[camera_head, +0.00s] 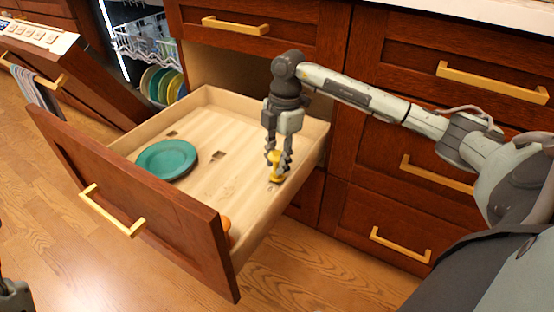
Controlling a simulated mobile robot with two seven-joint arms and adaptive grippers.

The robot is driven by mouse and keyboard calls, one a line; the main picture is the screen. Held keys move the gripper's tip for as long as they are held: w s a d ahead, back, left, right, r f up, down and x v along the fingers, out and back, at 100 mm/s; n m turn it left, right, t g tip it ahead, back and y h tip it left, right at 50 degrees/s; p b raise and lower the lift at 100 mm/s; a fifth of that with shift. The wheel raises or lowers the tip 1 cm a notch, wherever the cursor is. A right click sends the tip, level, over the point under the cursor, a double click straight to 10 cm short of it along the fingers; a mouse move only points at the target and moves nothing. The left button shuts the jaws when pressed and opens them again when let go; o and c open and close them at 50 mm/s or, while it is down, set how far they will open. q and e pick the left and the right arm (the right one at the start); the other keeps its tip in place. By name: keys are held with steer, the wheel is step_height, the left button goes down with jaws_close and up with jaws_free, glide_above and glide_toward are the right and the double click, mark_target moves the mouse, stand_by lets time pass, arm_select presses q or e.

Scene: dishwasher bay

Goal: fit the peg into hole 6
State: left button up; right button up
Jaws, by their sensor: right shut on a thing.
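The yellow peg (275,178) is upright in the fingers of my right gripper (279,164). The gripper points down into the right part of the open drawer and is shut on the peg. The peg's lower end is close to the drawer floor (218,182); I cannot tell whether it touches the floor or stands in a hole. No hole numbers are readable. A dark grey piece of my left gripper (14,296) shows at the lower left edge.
A teal plate (167,159) lies in the left part of the drawer. An orange object (226,225) is partly hidden behind the drawer front (140,205). An open dishwasher with a rack (143,42) and several plates stands at the back left. Wooden floor in front is clear.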

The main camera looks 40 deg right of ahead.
mark_target(276, 154)
steer(key=shift+f+b, duration=0.3)
steer(key=shift+f, duration=0.35)
stand_by(0.4)
steer(key=o, duration=1.2)
steer(key=shift+o, duration=0.2)
steer(key=o, duration=0.5)
steer(key=shift+c, duration=0.2)
steer(key=shift+r, duration=0.15)
steer(key=shift+r+p, duration=2.9)
steer(key=shift+r, duration=0.05)
steer(key=shift+s+f, duration=0.1)
steer(key=shift+f, duration=0.05)
